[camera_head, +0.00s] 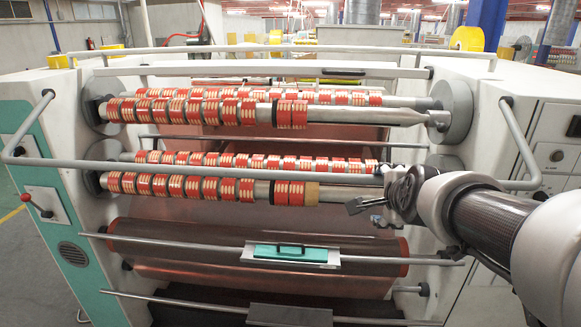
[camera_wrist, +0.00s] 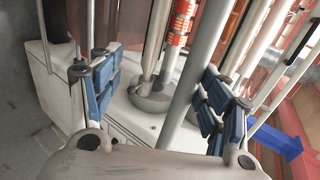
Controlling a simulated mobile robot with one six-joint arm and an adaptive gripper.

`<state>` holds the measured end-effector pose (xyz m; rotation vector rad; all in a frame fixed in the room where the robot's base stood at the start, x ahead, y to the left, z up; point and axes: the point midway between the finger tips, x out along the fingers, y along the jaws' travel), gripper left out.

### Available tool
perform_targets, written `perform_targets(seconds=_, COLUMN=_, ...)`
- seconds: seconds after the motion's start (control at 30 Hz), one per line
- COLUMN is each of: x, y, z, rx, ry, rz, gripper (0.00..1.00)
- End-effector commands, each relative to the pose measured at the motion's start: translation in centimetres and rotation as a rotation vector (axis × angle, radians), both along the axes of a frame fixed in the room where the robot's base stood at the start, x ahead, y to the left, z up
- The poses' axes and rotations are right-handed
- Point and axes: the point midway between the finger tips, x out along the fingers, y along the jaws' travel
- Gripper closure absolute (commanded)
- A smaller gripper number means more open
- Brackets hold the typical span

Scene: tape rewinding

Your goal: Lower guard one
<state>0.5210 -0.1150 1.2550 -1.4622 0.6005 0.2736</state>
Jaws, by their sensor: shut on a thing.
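A grey tubular guard bar (camera_head: 250,170) runs across the front of the machine, with bent ends rising on both sides. It hangs in front of the lower shaft of red-and-white tape rolls (camera_head: 190,187). My gripper (camera_head: 372,196) is at the right part of this bar and shut on it. In the wrist view the grey bar (camera_wrist: 196,85) passes between the blue-padded fingers of my gripper (camera_wrist: 160,100). The exact contact is hard to see there. A second grey bar (camera_head: 200,50) crosses higher up, at the top of the machine.
An upper shaft (camera_head: 370,115) also carries tape rolls. A teal-topped plate (camera_head: 290,252) sits on a lower rod below my gripper. White side cabinets flank the machine, with a red-knobbed lever (camera_head: 38,205) at left. Free floor shows at far left.

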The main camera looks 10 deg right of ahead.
Motion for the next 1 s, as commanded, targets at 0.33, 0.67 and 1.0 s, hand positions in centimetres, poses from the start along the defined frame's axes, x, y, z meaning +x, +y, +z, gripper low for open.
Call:
perform_targets(seconds=0.33, x=-3.2, y=0.7, z=-1.2, rx=0.012, ry=0.050, rz=0.004, gripper=0.52)
perform_targets(seconds=0.67, x=-5.2, y=1.2, z=-0.1, rx=0.011, ry=0.042, rz=0.002, gripper=0.62)
perform_targets(seconds=1.0, x=-7.4, y=1.7, z=0.7, rx=0.010, ry=0.039, rz=0.002, gripper=0.62)
